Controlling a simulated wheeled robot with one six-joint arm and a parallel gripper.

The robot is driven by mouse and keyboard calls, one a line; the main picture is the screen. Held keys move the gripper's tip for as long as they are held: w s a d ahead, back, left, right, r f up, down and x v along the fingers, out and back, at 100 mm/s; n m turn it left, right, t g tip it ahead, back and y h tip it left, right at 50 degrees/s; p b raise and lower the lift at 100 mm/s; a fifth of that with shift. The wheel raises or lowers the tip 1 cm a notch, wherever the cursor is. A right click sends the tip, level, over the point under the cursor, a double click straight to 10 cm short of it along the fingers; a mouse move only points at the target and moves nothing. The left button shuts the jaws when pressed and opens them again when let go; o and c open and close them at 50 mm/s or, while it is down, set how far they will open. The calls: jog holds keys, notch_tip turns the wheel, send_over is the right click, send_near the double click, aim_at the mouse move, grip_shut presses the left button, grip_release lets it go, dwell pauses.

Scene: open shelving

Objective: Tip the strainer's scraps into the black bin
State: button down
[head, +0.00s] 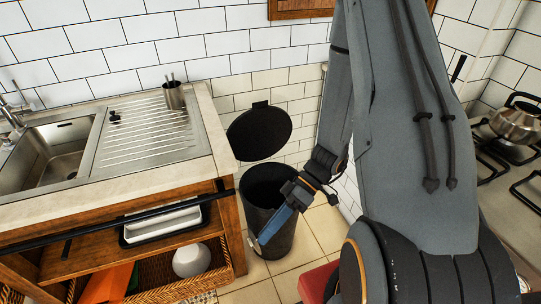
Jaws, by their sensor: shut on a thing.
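The black bin (278,238) stands on the floor in the gap right of the sink counter. Its round lid (259,133) is up, leaning toward the tiled wall, and its mouth is open. My gripper (256,241), with blue fingers, reaches down to the left and overlaps the bin's front in the head view. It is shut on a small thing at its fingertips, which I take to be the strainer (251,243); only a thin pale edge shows. Whether scraps are in it cannot be seen. How far the fingertips are from the bin is hard to tell.
The counter's wooden side (229,222) is close left of the bin. On it are a steel sink (45,160), a ribbed drainboard (150,130), a small black item (115,117) and a metal cup (173,96). A stove with a kettle (517,122) stands right.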

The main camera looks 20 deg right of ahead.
jog(key=w+d+f+n+g+h, duration=0.1)
jog(key=w+d+f+n+h, duration=0.15)
jog(key=d+f+h, duration=0.6)
jog(key=w+d+f+n+t+h, duration=0.1)
jog(key=w+d+h, duration=0.1)
jog(key=w, duration=0.9)
jog(key=w+d+f+n+t+h, duration=0.1)
jog(key=w+d, duration=0.4)
jog(key=w, duration=0.5)
jog(key=shift+w+f+h, duration=0.25)
jog(key=shift+w+h, duration=0.1)
jog(key=shift+h, duration=0.1)
jog(key=shift+d+h, duration=0.15)
jog(key=shift+h, duration=0.15)
jog(key=shift+w, duration=0.1)
